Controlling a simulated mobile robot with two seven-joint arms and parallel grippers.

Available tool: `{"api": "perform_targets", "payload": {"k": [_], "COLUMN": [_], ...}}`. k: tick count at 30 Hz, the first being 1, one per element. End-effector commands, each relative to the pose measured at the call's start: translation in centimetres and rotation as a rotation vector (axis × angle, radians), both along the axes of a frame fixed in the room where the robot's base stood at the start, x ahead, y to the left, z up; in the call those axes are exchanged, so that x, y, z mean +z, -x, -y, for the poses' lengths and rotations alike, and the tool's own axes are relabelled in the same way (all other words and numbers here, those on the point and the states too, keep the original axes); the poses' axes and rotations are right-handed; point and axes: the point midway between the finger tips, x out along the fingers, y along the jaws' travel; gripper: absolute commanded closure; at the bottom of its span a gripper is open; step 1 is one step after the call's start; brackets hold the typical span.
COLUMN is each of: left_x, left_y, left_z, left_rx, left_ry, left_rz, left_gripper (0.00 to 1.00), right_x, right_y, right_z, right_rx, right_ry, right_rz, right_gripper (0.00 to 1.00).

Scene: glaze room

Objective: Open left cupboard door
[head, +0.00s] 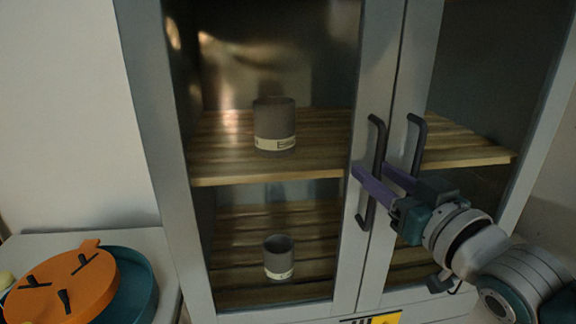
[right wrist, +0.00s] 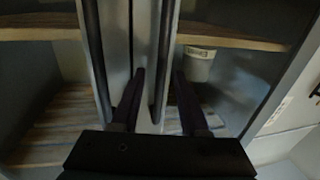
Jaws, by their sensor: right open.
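The left cupboard door (head: 346,235) is a grey-framed glass door and is shut. Its dark vertical bar handle (head: 377,128) is near the middle seam. The right door (head: 411,70) is also shut, with a matching handle (head: 418,135). My right gripper (head: 371,168) is open at the left door's handle, with purple fingers on either side of the bar. In the right wrist view, which looks upside down, the left door's handle (right wrist: 164,60) runs between the fingertips (right wrist: 158,74). I cannot tell whether either finger touches it. My left gripper is not in view.
Behind the glass, a grey cup (head: 274,118) stands on the upper wooden shelf (head: 225,172) and a smaller cup (head: 279,258) stands below. At left, a low white surface (head: 45,245) holds an orange disc (head: 75,283) with dark pegs and a teal round piece (head: 138,290).

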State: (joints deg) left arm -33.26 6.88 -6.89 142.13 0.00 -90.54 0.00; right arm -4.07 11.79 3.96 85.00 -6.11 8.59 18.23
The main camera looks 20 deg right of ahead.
Motion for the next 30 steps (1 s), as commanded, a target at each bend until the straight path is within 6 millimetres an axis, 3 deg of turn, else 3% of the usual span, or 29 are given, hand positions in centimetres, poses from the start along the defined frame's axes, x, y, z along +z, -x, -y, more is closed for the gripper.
{"api": "perform_targets", "payload": {"k": [11, 23, 30], "left_x": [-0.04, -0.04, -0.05], "left_y": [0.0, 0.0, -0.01], "left_z": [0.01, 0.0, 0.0], "left_rx": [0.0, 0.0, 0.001], "left_ry": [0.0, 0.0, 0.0], "left_rz": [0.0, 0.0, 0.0], "left_gripper": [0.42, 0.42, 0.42], "right_x": [-0.01, 0.0, 0.0], "right_y": [-0.77, -0.74, -0.74], "right_z": [0.05, 0.04, 0.04], "right_rx": [0.0, 0.0, 0.0], "right_ry": [0.001, 0.001, 0.001], "right_rz": [-0.001, -0.001, -0.001], "right_gripper": [0.55, 0.99, 1.0]}}
